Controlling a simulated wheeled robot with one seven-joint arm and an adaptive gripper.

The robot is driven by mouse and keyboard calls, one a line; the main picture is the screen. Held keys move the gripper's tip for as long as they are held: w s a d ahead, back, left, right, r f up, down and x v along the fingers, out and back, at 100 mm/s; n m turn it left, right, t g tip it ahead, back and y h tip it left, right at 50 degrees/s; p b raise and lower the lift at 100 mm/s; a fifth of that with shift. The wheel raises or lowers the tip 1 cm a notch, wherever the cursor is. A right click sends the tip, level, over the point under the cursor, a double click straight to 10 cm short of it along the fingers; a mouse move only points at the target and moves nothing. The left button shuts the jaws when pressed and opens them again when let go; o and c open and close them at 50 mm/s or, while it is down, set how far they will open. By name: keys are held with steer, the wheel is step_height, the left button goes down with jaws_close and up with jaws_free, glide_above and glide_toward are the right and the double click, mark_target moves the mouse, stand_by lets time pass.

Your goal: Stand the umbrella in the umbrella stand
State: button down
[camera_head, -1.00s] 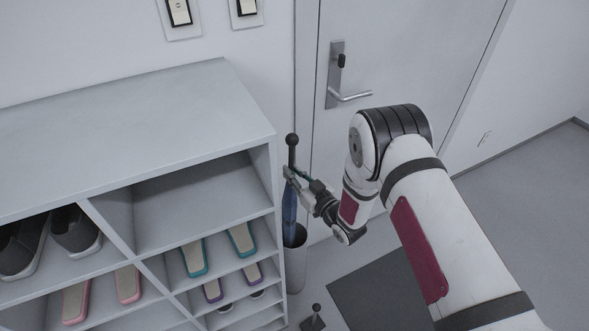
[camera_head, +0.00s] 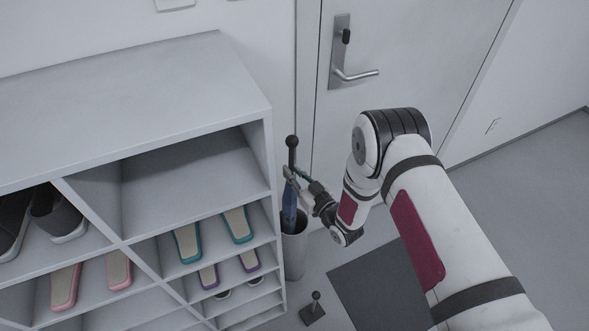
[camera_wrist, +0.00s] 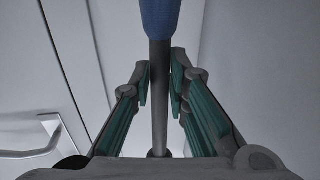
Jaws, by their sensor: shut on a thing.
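The umbrella has a blue folded canopy (camera_head: 289,207), a thin grey shaft (camera_wrist: 159,105) and a dark knobbed handle (camera_head: 291,150). It is roughly upright. My gripper (camera_head: 289,175) is shut on the shaft, between the handle and the canopy. In the wrist view, the teal-padded fingers (camera_wrist: 160,85) flank the shaft, with the canopy above it in the picture. The umbrella stand (camera_head: 295,258) is a pale grey cylinder on the floor. The canopy's lower end overlaps the stand's mouth and looks partly inside; the tip is hidden.
A grey shoe shelf (camera_head: 130,110) holding shoes and slippers stands close left of the umbrella and stand. A door with a lever handle (camera_head: 355,75) is behind. A small dark object with a knob (camera_head: 314,310) and a dark mat (camera_head: 385,285) lie on the floor.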

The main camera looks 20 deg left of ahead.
steer(key=shift+f+b, duration=0.7)
steer(key=shift+f, duration=0.75)
steer(key=c, duration=1.5)
jaws_free()
steer(key=shift+o, duration=0.2)
steer(key=shift+f, duration=0.1)
steer(key=shift+d, duration=0.1)
steer(key=v, duration=1.1)
steer(key=shift+s+d, duration=0.2)
steer(key=shift+d, duration=0.15)
